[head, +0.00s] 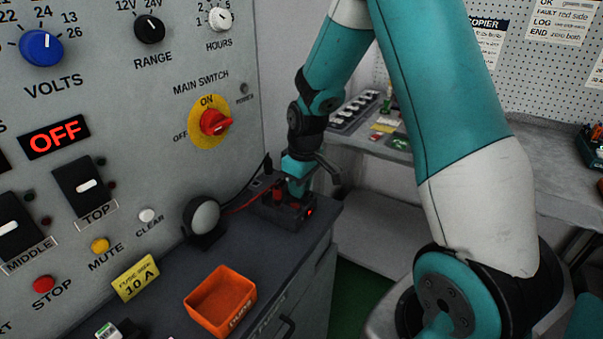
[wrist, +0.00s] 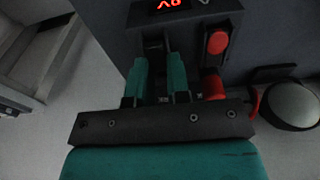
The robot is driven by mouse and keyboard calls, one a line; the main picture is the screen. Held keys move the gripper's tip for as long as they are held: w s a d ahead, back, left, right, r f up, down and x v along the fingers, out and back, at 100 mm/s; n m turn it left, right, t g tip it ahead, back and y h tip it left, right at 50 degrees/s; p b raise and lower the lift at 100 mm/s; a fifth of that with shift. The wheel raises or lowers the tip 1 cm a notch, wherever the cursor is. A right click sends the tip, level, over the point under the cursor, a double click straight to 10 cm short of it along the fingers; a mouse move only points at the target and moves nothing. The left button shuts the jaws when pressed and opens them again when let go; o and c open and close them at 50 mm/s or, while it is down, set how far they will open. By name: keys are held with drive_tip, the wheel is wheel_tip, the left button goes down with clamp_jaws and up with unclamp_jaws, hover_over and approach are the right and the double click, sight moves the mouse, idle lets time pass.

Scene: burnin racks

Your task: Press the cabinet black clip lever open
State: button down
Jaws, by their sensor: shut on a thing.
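A dark test fixture (head: 272,212) with a small red light stands at the back of the dark cabinet top (head: 262,240). In the wrist view the fixture (wrist: 195,28) shows a lit red display at its top. A black clip lever (wrist: 154,46) is on it, with a red clip lever (wrist: 216,42) to its right. My gripper (head: 296,188) reaches down onto the fixture. In the wrist view its teal fingers (wrist: 160,78) stand either side of the black lever and are shut on it. The lever's lower part is hidden between the fingers.
A round grey lamp-like thing (head: 204,216) stands left of the fixture; an orange bin (head: 220,301) is nearer. The control panel (head: 160,95), its display reading OFF, rises on the left. A shelf with small parts (head: 352,112) is behind my arm.

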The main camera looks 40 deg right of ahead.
drive_tip(key=shift+w+g, duration=0.1)
drive_tip(key=shift+g, duration=0.4)
drive_tip(key=c, duration=1.1)
unclamp_jaws()
drive_tip(key=r, duration=1.7)
drive_tip(key=shift+s+r, duration=0.2)
